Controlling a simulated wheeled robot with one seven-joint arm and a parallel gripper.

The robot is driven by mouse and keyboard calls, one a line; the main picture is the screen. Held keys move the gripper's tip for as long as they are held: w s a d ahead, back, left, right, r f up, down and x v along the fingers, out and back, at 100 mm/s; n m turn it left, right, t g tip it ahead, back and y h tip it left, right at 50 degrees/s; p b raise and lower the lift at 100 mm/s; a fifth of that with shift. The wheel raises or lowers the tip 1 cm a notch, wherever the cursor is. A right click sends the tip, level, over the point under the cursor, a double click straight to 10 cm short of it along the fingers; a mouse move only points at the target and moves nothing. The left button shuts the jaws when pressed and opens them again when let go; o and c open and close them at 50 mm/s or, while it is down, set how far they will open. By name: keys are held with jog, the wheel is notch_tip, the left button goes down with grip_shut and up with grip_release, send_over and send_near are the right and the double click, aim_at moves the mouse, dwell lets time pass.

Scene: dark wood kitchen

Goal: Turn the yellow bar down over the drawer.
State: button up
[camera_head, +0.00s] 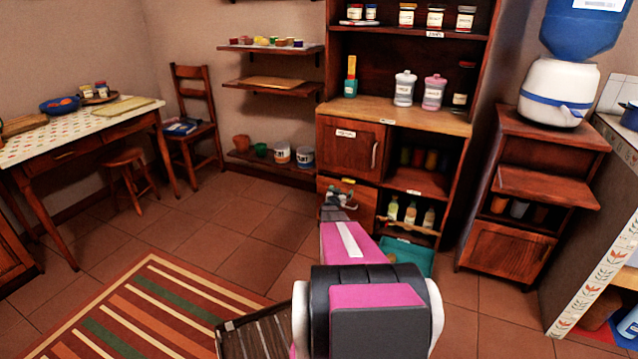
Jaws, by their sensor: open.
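The yellow bar (348,181) is a small bright strip near the top of the drawer (364,204), low on the left side of the dark wood hutch. It looks roughly level, but it is too small to tell its exact angle. My gripper (341,196) is open at the far end of my pink arm, just in front of the drawer and a little below the bar. Whether it touches the bar cannot be told. My gripper and arm hide the left part of the drawer front.
Above the drawer is a shut cupboard door (350,150) with a metal handle. Right of the drawer, bottles (410,213) stand on a low shelf above a teal bin (408,254). A wooden cabinet (505,255) stands further right. Tiled floor (235,225) lies open to the left.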

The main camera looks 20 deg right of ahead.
aim_at(348, 180)
jog(key=x, duration=1.1)
jog(key=shift+a, duration=0.1)
jog(key=c, duration=0.9)
